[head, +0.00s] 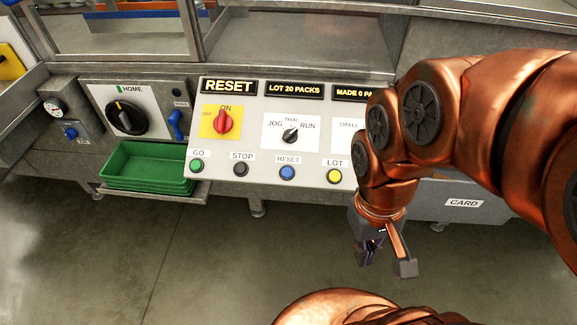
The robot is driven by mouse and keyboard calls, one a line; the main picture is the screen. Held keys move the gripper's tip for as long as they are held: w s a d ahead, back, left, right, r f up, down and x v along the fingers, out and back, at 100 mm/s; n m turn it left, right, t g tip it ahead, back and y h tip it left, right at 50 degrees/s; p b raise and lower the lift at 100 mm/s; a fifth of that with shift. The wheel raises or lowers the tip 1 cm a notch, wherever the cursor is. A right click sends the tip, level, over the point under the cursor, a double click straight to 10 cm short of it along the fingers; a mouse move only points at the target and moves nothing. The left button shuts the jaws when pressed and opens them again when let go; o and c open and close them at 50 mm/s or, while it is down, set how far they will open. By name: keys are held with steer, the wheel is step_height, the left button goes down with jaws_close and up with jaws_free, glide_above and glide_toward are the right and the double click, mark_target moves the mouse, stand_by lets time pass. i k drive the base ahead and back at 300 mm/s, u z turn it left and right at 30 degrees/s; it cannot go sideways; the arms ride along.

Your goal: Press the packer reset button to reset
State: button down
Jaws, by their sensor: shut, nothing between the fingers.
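The blue reset button (287,173) sits on the white control panel (255,150), under a label reading RESET. It lies between the black STOP button (241,169) and the yellow LOT button (334,176). A green GO button (196,166) is at the left end of the row. A display (228,87) at the panel's top left reads RESET. My gripper (385,266) hangs pointing down, in the picture below and to the right of the button row, apart from the panel. Its fingers are shut and empty. My arm hides the right part of the panel.
A red rotary switch (223,121) and a JOG/RUN selector (290,134) sit above the buttons. Green trays (148,167) are stacked on a shelf to the left, below a black HOME knob (127,117). The grey floor (200,265) in front is clear.

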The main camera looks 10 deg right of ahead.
mark_target(287, 172)
steer(key=z, duration=3)
steer(key=k, duration=2.15)
steer(key=u, duration=2)
steer(key=i, duration=0.45)
